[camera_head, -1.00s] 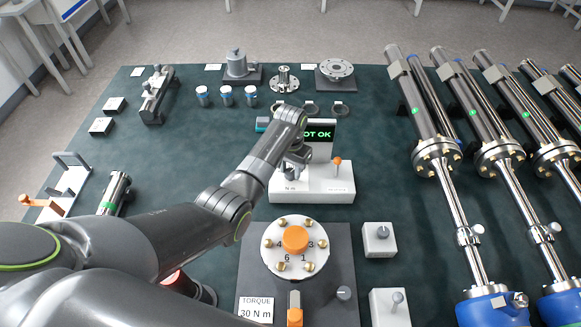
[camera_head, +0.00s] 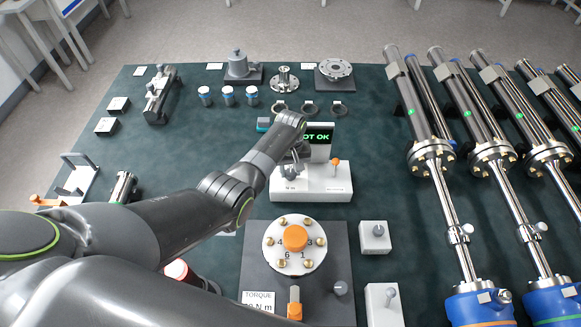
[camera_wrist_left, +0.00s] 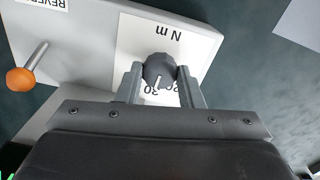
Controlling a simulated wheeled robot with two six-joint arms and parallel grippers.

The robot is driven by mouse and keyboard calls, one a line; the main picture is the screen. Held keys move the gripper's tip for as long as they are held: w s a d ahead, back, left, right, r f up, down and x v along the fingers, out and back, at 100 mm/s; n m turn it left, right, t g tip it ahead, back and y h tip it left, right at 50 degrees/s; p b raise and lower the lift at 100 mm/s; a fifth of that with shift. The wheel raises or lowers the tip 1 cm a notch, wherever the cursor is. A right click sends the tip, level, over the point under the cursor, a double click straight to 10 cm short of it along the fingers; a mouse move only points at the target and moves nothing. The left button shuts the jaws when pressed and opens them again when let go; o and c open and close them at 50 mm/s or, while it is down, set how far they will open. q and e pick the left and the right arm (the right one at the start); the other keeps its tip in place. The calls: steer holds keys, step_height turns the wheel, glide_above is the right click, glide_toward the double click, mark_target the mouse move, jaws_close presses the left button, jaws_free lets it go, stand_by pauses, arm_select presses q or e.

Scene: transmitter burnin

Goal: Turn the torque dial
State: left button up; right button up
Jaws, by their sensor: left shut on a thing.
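The torque dial (camera_wrist_left: 159,71) is a dark grey knob with a white pointer line, on a white scale marked N m on the white control box (camera_head: 325,184). In the left wrist view my left gripper (camera_wrist_left: 160,80) is shut on the dial, one finger on each side. The numbers around it are partly covered by the fingers. A screen (camera_head: 319,136) behind the box shows green text ending in "OT OK". My right gripper is not in view.
An orange-tipped lever (camera_head: 335,162) stands on the same box, right of the dial. In front is a round plate (camera_head: 294,262) with numbered bolts and an orange centre. A TORQUE card (camera_head: 258,302) lies beside it. Long metal cylinders (camera_head: 437,150) fill the right side.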

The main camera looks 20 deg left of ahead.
mark_target(290, 172)
arm_select(q)
steer(key=shift+r+n, duration=0.1)
steer(key=shift+n, duration=0.2)
steer(key=o, duration=1)
steer(key=shift+c, duration=0.2)
step_height(290, 172, up, 17)
steer(key=shift+r+b, duration=0.2)
steer(key=shift+b, duration=0.15)
